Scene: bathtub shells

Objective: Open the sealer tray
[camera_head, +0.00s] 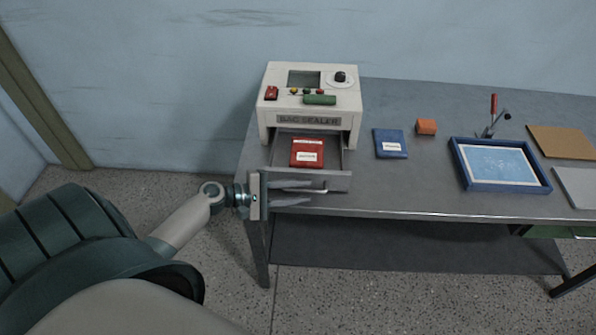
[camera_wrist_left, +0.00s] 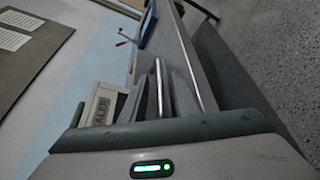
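The white bag sealer (camera_head: 311,105) stands at the left end of the table. Its grey tray (camera_head: 340,181) is pulled out at the front, with a red packet (camera_head: 307,153) lying in it. A thin metal handle (camera_head: 322,191) is on the tray's front and shows as a bright bar in the left wrist view (camera_wrist_left: 158,85). My left gripper (camera_head: 302,192) is at the tray front, its two fingers apart, one on each side of the handle. I cannot tell whether either finger touches it. My right gripper is not in view.
On the grey table (camera_head: 400,188) lie a blue packet (camera_head: 389,143), an orange block (camera_head: 426,127) and a blue-framed panel (camera_head: 498,164). A red-handled lever (camera_head: 494,108) stands behind the panel. Brown (camera_head: 562,142) and grey (camera_head: 577,185) sheets are at the right. The wall is close behind.

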